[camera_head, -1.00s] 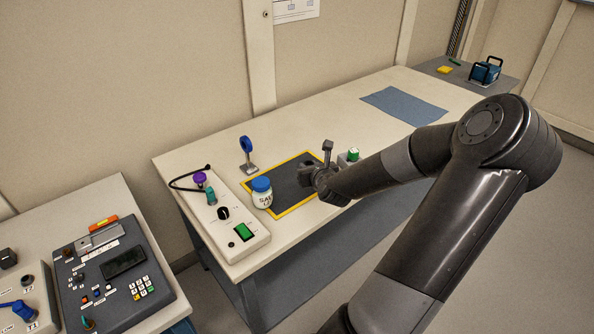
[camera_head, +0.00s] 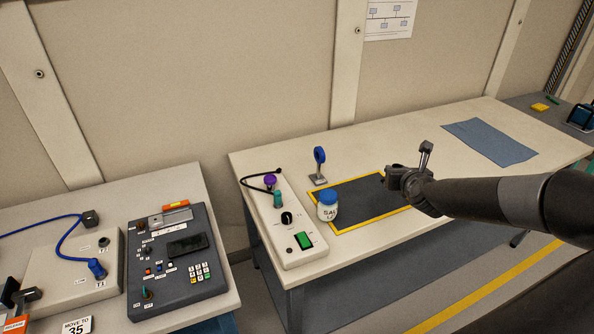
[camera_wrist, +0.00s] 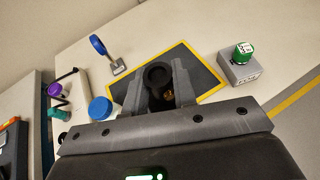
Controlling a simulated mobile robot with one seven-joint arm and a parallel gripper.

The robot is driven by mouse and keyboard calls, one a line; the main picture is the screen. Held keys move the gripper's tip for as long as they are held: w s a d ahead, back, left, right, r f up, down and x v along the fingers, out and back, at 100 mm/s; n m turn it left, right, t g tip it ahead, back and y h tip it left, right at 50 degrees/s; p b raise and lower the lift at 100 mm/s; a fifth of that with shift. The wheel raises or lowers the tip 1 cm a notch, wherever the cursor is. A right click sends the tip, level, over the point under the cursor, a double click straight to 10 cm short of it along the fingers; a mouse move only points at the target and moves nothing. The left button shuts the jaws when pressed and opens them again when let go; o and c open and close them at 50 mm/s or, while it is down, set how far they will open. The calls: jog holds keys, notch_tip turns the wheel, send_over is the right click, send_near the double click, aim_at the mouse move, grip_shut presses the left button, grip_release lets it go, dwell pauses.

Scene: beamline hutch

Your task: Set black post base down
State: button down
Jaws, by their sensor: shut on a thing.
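My gripper (camera_wrist: 167,84) is shut on the black post base (camera_wrist: 157,76), which shows as a dark round piece between the fingers in the wrist view. In the head view my gripper (camera_head: 396,180) is over the right end of a dark mat with a yellow border (camera_head: 358,208). The held piece is hard to make out there against the dark wrist. I cannot tell its exact height above the mat.
A blue-lidded jar (camera_head: 328,207) stands on the mat's left part. A blue ring on a post (camera_head: 319,165) stands behind it. A control box (camera_head: 283,225) with a green switch is at left. A grey box with a green knob (camera_wrist: 241,65) is right of the mat. A blue cloth (camera_head: 489,142) lies farther right.

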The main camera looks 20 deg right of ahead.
notch_tip(320, 180, up, 5)
jog(key=shift+f, duration=0.1)
jog(key=shift+x, duration=1.3)
jog(key=w+a+f, duration=0.1)
jog(key=w+f, duration=0.1)
jog(key=w, duration=0.8)
jog(key=w+a+f, duration=0.1)
jog(key=w+f, duration=0.1)
jog(key=w, duration=0.9)
jog(key=w+a+r, duration=0.2)
jog(key=w+a, duration=0.5)
jog(key=w, duration=0.1)
jog(key=w+a+r, duration=0.3)
jog(key=w+a, duration=0.4)
jog(key=f, duration=1.8)
jog(key=shift+w+d+f, duration=0.1)
jog(key=shift+w+d, duration=0.15)
jog(key=shift+f, duration=2)
